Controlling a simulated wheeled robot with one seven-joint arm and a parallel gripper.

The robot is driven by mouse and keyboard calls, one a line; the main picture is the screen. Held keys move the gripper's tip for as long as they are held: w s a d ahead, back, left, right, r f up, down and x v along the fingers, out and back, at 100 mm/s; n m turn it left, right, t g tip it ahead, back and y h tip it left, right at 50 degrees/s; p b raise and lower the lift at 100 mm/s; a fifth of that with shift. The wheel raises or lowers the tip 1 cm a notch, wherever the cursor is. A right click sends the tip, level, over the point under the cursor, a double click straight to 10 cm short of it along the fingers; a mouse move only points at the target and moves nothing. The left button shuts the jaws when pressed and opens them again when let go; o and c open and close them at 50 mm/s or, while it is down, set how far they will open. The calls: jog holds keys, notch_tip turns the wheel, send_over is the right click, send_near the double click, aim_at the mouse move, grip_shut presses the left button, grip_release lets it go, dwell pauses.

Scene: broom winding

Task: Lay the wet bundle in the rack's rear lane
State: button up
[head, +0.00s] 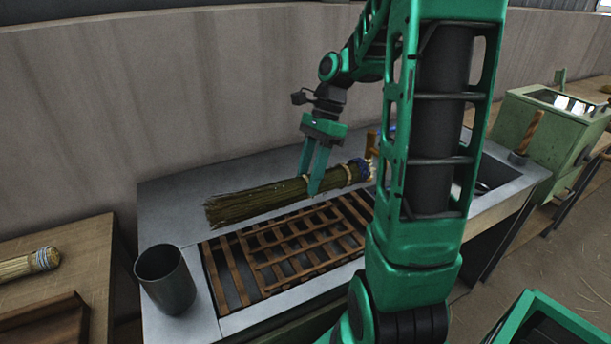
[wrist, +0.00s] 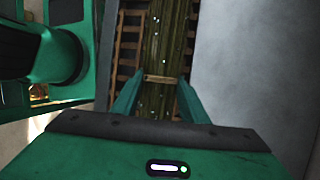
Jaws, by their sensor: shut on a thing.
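The wet bundle (head: 255,201) is a long sheaf of dark olive stalks with pale bands and a blue-bound right end, lying crosswise in the head view. Bright droplets show on it in the wrist view (wrist: 168,50). My gripper (head: 311,187) is shut around its banded right half from above; both fingers flank it in the wrist view (wrist: 157,88). The rack (head: 295,250) is a brown wooden slatted grid set in the grey counter. The bundle runs along its rear edge, and slats show on both sides in the wrist view. I cannot tell whether it touches the slats.
A dark grey cup (head: 165,280) stands at the counter's front left. A paler bundle (head: 30,263) and a wooden tray (head: 45,325) lie on the left table. A concrete wall (head: 150,100) rises behind the counter. A green machine (head: 545,125) stands at right.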

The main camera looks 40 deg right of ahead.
jog(key=shift+f, duration=4.65)
jog(key=o, duration=1.1)
jog(key=shift+o, duration=0.2)
jog(key=v, duration=1)
jog(key=shift+w+d+r, duration=0.1)
jog(key=shift+d+r, duration=0.05)
jog(key=shift+r, duration=0.2)
